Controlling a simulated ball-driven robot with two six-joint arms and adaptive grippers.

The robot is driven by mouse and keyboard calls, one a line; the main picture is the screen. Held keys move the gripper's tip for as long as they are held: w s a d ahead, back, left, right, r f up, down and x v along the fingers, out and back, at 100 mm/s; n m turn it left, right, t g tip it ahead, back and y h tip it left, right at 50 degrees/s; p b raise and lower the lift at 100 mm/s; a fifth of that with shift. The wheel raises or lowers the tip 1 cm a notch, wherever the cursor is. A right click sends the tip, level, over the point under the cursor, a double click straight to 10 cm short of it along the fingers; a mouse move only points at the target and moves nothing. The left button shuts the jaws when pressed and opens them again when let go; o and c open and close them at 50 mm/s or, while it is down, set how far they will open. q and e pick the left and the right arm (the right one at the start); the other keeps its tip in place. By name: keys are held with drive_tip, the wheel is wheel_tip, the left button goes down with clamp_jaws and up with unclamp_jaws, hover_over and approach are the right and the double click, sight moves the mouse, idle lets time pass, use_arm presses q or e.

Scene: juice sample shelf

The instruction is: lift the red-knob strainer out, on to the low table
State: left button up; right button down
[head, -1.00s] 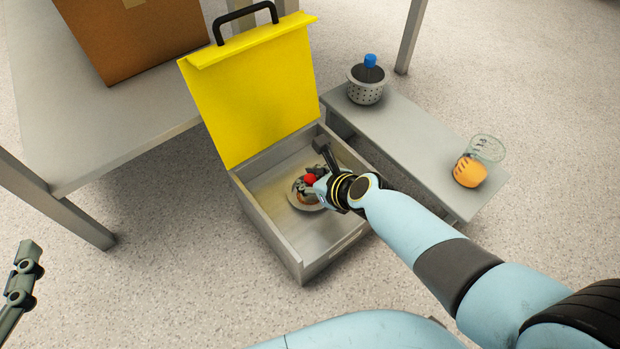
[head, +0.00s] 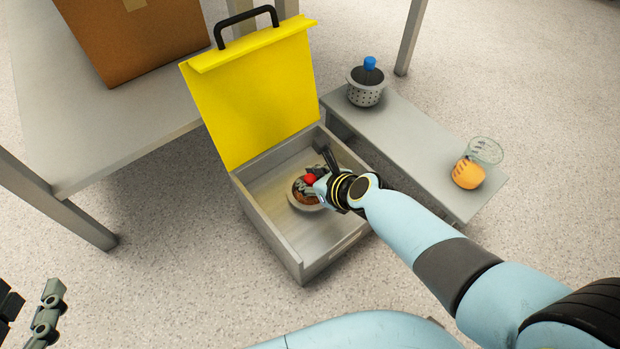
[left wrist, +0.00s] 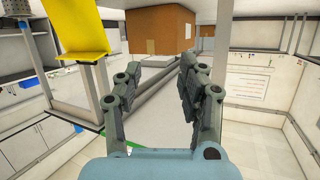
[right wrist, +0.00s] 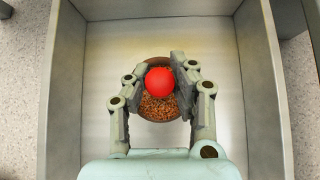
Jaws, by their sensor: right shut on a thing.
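The red-knob strainer shows its red knob (right wrist: 160,81) in the right wrist view, between the fingers of my right gripper (right wrist: 152,88). In the head view the strainer (head: 303,193) is inside the open grey box (head: 270,234), partly hidden by my right gripper (head: 318,184). My right gripper is shut on the strainer; whether its base touches the box floor cannot be told. My left gripper (left wrist: 158,95) is open and empty, away from the box. The low table (head: 415,138) stands right of the box.
The box's yellow lid (head: 255,95) stands open at its back. A blue-knob strainer (head: 366,88) sits at the low table's far end. An orange object (head: 467,174) and a clear glass (head: 486,151) are at its near end. The low table's middle is clear.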

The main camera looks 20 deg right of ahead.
drive_tip(key=shift+r, duration=0.3)
use_arm(q)
drive_tip(key=shift+s+f+g+p, duration=0.55)
drive_tip(key=shift+s+f+g, duration=0.95)
drive_tip(key=shift+s+f, duration=1)
use_arm(e)
drive_tip(key=shift+r, duration=0.3)
drive_tip(key=shift+w+r+p, duration=0.1)
drive_tip(key=shift+r+p, duration=1.25)
drive_tip(key=shift+p, duration=0.05)
drive_tip(key=shift+r+p, duration=0.5)
drive_tip(key=shift+p, duration=0.05)
drive_tip(key=shift+r+p, duration=0.55)
drive_tip(key=shift+p, duration=0.05)
use_arm(q)
drive_tip(key=r+g, duration=0.4)
drive_tip(key=a+r+g+y, duration=0.1)
drive_tip(key=g, duration=0.1)
drive_tip(key=shift+w+r+n, duration=0.25)
drive_tip(key=shift+r+n, duration=0.05)
drive_tip(key=shift+r, duration=0.1)
